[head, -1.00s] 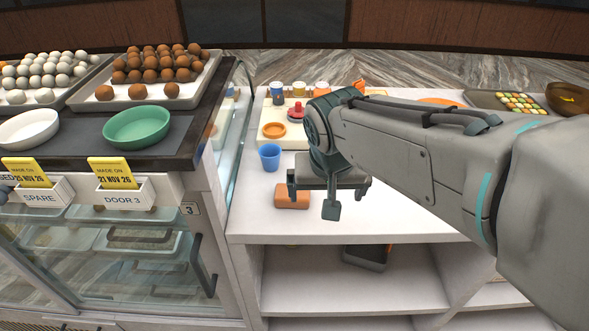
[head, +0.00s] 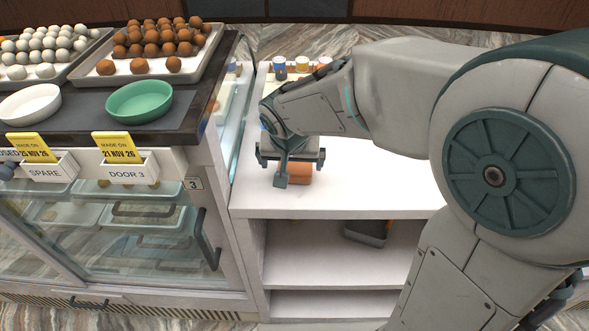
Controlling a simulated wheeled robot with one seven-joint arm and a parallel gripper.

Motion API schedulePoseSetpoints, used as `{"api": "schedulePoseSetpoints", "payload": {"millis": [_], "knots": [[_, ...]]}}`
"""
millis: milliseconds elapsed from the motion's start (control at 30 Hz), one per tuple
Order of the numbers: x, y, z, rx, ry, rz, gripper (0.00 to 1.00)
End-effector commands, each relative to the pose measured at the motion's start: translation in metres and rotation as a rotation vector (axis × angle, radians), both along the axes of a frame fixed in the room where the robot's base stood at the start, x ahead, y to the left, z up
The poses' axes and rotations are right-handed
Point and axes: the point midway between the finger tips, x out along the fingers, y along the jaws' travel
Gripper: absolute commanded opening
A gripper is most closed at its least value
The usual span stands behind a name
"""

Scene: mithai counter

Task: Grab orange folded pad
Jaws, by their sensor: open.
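The orange folded pad (head: 300,174) lies on the white counter (head: 370,185), near its front left part. It looks like a small orange-brown block. My gripper (head: 289,162) is over the pad and points down, with its jaws open. One dark finger hangs in front of the pad's left part and hides some of it. I cannot tell whether the fingers touch the pad or how far down they reach.
A glass display case (head: 150,230) stands to the left, with a green bowl (head: 139,102), a white bowl (head: 30,104) and trays of sweets on top. Jars (head: 302,64) stand at the counter's back. A dark container (head: 368,232) sits on the shelf below. The counter's right is clear.

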Motion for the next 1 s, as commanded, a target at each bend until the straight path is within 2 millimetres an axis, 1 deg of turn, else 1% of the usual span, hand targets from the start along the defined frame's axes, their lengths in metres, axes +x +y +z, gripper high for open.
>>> {"api": "schedulePoseSetpoints", "payload": {"millis": [200,333,467,667,767,800,833,1000], "knots": [[0.017,-0.008,-0.021,-0.003,0.005,-0.002,1.0],[0.022,-0.008,-0.035,-0.002,0.003,-0.002,1.0],[0.024,-0.008,-0.04,0.0,0.001,-0.001,1.0],[0.024,-0.008,-0.04,0.0,0.001,-0.001,1.0],[0.024,-0.008,-0.04,0.0,0.001,-0.001,0.75],[0.024,-0.008,-0.04,0.0,0.001,-0.001,0.64],[0.024,-0.008,-0.04,0.0,0.001,-0.001,0.56],[0.024,-0.008,-0.04,0.0,0.001,-0.001,0.54]]}}
